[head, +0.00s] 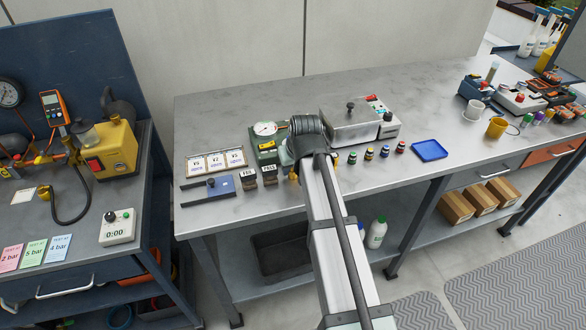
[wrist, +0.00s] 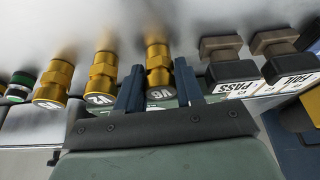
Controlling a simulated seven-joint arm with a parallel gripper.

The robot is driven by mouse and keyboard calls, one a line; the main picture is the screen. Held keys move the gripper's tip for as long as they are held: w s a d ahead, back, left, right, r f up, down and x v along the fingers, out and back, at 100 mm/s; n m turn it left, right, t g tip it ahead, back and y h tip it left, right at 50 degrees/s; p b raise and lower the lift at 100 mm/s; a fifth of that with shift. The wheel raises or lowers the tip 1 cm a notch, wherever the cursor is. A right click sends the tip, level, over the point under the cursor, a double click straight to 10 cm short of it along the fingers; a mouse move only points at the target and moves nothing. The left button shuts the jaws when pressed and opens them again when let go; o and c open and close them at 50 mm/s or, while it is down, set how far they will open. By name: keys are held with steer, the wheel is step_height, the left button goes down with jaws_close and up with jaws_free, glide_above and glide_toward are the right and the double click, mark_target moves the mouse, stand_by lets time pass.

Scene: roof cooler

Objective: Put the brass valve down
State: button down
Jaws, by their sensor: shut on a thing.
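My gripper (wrist: 158,92) shows in the wrist view with its two dark blue fingers on either side of a brass valve (wrist: 158,68). It is shut on this valve, which has a hex body and a round label on its near end. Whether the valve touches the bench is unclear. Two similar brass valves, one nearest the gripper (wrist: 103,75) and one further left (wrist: 55,80), stand in a row beside it. In the head view my arm hides the fingers and most of the valves; a bit of brass (head: 293,175) shows beside the wrist.
PASS (wrist: 230,65) and FAIL (wrist: 278,55) stamps stand right of the held valve in the wrist view. The grey bench (head: 440,100) also holds a dial gauge fixture (head: 265,130), a metal box (head: 350,125), several small jars (head: 369,153) and a blue tray (head: 430,149). Bench space between tray and mugs is clear.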

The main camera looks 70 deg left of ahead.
steer(key=shift+r, duration=0.1)
step_height(320, 180, up, 9)
steer(key=shift+f, duration=0.15)
steer(key=shift+w+r, duration=0.15)
steer(key=shift+r, duration=0.15)
steer(key=w+a+r+n+g, duration=0.1)
steer(key=w+a+r+n, duration=0.15)
steer(key=a, duration=0.35)
steer(key=w+a+r+n, duration=0.1)
steer(key=w+a, duration=0.2)
steer(key=a, duration=0.4)
steer(key=w+a+r+n+g, duration=0.1)
steer(key=w+a+r+n, duration=0.1)
steer(key=a, duration=0.4)
steer(key=shift+s+d+f+n+g+h, duration=0.1)
steer(key=shift+s+f+n+g+h, duration=0.15)
steer(key=shift+f+n, duration=1)
steer(key=shift+s+d+f+n+g+h, duration=0.15)
steer(key=shift+f+n+g+h, duration=0.25)
steer(key=shift+f, duration=1.65)
steer(key=shift+s+d+f+n+g+h, duration=0.2)
steer(key=shift+f+n, duration=0.7)
steer(key=shift+f, duration=0.75)
steer(key=shift+f, duration=0.6)
